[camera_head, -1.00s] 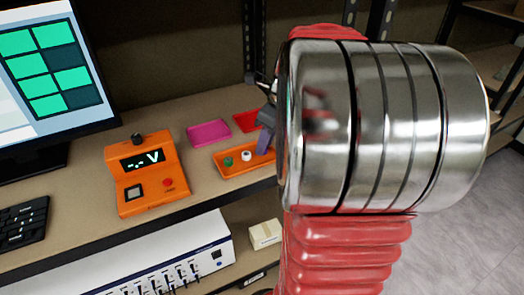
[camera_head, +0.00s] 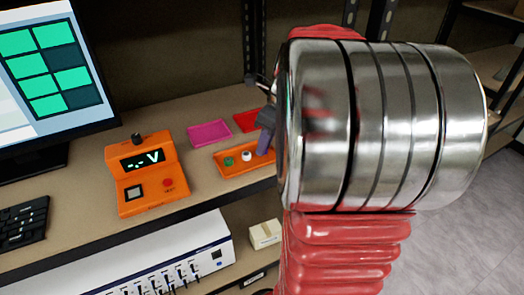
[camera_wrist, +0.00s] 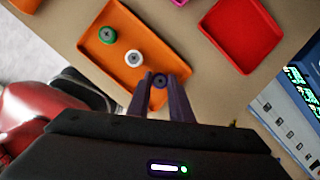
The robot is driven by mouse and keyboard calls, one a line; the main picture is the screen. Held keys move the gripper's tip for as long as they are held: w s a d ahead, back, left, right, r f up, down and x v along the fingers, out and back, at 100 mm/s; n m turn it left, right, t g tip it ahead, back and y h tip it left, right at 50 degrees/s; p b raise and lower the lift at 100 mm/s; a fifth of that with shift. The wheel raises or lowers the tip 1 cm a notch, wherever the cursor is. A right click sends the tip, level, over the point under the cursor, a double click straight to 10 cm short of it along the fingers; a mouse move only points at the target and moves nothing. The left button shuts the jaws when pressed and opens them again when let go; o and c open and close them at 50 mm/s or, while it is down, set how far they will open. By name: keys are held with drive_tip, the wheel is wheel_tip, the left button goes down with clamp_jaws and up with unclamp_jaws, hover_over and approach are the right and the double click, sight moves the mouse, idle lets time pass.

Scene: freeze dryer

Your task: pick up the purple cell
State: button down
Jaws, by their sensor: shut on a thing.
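The purple cell (camera_wrist: 159,81) is at the near end of the orange tray (camera_wrist: 122,72) in the wrist view. My gripper (camera_wrist: 164,82) is shut on it, with one finger on each side. In the head view my gripper (camera_head: 266,138) reaches down at the right end of the orange tray (camera_head: 230,170), and my arm hides the cell there. I cannot tell whether the cell is clear of the tray floor.
A green cell (camera_wrist: 107,35) and a white cell (camera_wrist: 134,57) stand in the orange tray. A red tray (camera_wrist: 241,35) and a magenta tray (camera_head: 209,133) are beside it. An orange voltage tester (camera_head: 146,178) stands left of the trays, near a monitor (camera_head: 55,70).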

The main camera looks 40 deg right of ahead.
drive_tip(key=shift+r, duration=0.1)
wheel_tip(320, 180, up, 10)
idle(0.6)
idle(0.5)
